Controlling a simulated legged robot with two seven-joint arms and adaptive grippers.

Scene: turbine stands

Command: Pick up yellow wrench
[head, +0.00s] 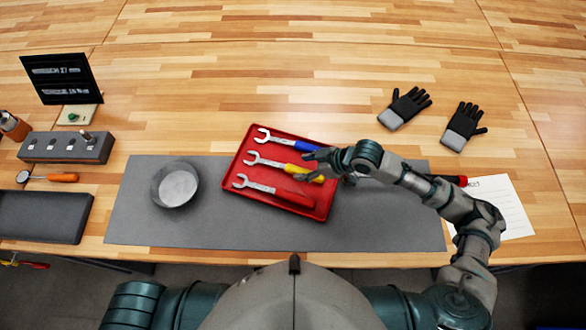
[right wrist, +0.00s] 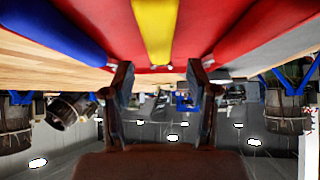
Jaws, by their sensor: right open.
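The yellow wrench (head: 268,162) lies in a red tray (head: 323,212), between a wrench with a blue handle (head: 284,140) and one with a red handle (head: 270,189). My right gripper (head: 312,167) is over the right part of the tray, at the yellow handle's end, and covers part of it. In the right wrist view the gripper (right wrist: 157,78) is open, and the yellow handle (right wrist: 155,30) runs in line with the gap between its fingers. I see no contact with the handle. My left gripper is not in view.
The tray rests on a grey mat (head: 224,230) beside a round metal dish (head: 178,187). Black gloves (head: 404,107) lie at the right, near a white paper sheet (head: 510,215). A grey socket block (head: 66,148) stands at the left. The table behind the tray is clear.

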